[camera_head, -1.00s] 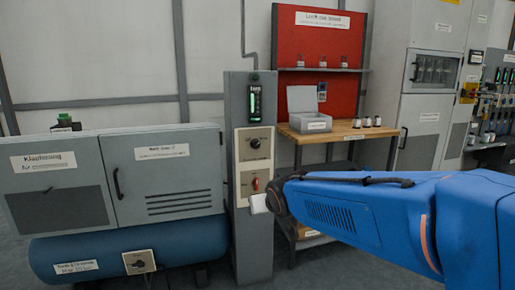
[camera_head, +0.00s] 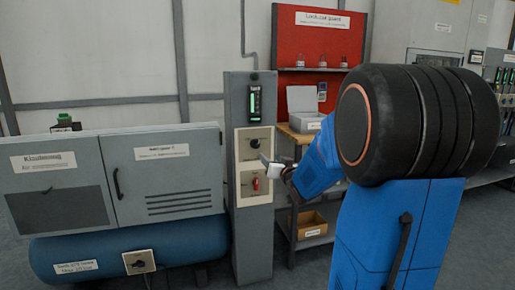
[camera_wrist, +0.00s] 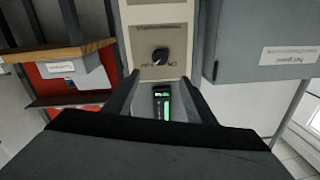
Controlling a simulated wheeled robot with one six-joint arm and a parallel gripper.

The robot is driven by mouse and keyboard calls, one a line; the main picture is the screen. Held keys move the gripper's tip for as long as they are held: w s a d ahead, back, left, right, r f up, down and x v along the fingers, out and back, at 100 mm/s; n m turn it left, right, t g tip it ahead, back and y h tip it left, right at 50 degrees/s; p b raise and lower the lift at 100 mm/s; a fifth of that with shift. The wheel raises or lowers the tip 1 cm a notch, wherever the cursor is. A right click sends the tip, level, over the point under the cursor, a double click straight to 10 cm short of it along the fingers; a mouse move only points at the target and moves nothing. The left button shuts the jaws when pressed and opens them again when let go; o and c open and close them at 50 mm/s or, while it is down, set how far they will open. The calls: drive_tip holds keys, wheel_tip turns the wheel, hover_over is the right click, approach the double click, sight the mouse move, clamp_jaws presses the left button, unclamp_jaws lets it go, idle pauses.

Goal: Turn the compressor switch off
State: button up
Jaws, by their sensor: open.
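A grey column (camera_head: 253,245) carries two cream panels. The upper panel has a black rotary knob (camera_head: 255,143), which also shows in the wrist view (camera_wrist: 160,56). The lower panel has a red switch handle (camera_head: 256,184). Another black knob (camera_head: 138,263) sits on a small plate at the compressor (camera_head: 190,243). The labels are too blurred to tell which one is the compressor switch. My gripper (camera_head: 266,160) is open and empty, just right of the column at a height between the two panel controls. In the wrist view the black knob appears between and beyond its fingers (camera_wrist: 160,75).
A lit green display (camera_head: 255,102) is above the panels. A grey cabinet (camera_head: 165,185) stands left of the column. A wooden bench (camera_head: 300,136) with a grey box (camera_head: 304,122) and a red board (camera_head: 315,50) stand behind my arm on the right.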

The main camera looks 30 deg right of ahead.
sight(257, 146)
drive_tip(key=x, duration=1.6)
drive_tip(key=shift+w, duration=0.35)
drive_tip(key=c, duration=1)
